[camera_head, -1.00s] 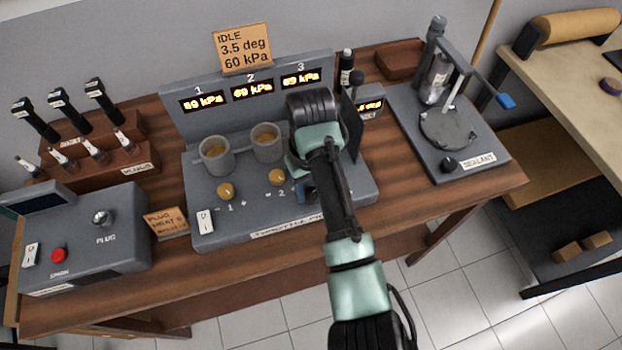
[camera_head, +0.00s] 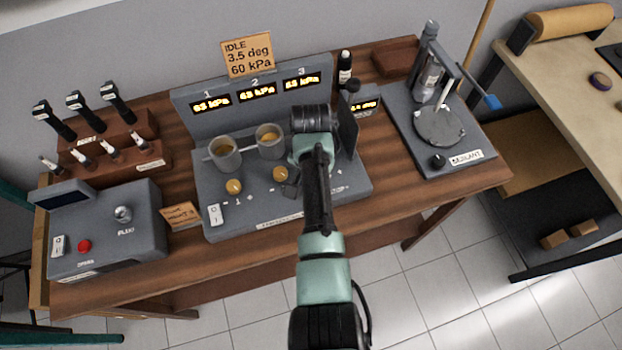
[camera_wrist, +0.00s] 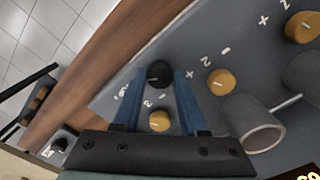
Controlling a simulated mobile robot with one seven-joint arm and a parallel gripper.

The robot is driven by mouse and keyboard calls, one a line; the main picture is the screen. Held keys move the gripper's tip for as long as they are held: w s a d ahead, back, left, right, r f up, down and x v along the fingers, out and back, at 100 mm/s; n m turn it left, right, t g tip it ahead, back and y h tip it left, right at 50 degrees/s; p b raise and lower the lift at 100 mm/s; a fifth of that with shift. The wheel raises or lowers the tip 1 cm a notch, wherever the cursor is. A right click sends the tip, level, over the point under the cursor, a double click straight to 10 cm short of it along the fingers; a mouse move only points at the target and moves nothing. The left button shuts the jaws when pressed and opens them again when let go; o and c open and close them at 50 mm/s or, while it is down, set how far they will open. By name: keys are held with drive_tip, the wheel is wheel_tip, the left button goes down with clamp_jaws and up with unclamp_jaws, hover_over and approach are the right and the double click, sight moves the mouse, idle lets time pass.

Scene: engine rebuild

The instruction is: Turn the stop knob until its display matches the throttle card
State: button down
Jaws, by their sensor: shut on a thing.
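The black stop knob (camera_wrist: 159,74) stands on the grey throttle panel (camera_head: 212,180). My gripper (camera_wrist: 158,82) has its blue fingers on both sides of this knob and is shut on it. In the head view my arm hides the knob, and only a bit of my gripper (camera_head: 291,188) shows. The throttle card (camera_head: 248,56) reads IDLE, 3.5 deg, 60 kPa. The small stop display (camera_head: 366,105) glows at the panel's right; it seems to start with 4, but its digits are blurred. The three kPa displays (camera_head: 256,92) read in the sixties.
Yellow knobs (camera_wrist: 221,82) and metal cups (camera_head: 225,153) stand close to my fingers. The sealant stand (camera_head: 460,135) is at the right, the plug tester (camera_head: 105,225) at the left. A rack of black-handled tools (camera_head: 115,135) stands at the back left.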

drive_tip(key=m+p, duration=0.1)
drive_tip(key=m, duration=0.3)
drive_tip(key=shift+r+m, duration=0.1)
drive_tip(key=shift+m, duration=0.2)
drive_tip(key=shift+m+p, duration=0.65)
drive_tip(key=shift+m, duration=1.85)
drive_tip(key=shift+w, duration=0.1)
drive_tip(key=shift+c, duration=2.2)
unclamp_jaws()
wheel_tip(320, 180, up, 13)
drive_tip(key=b, duration=0.1)
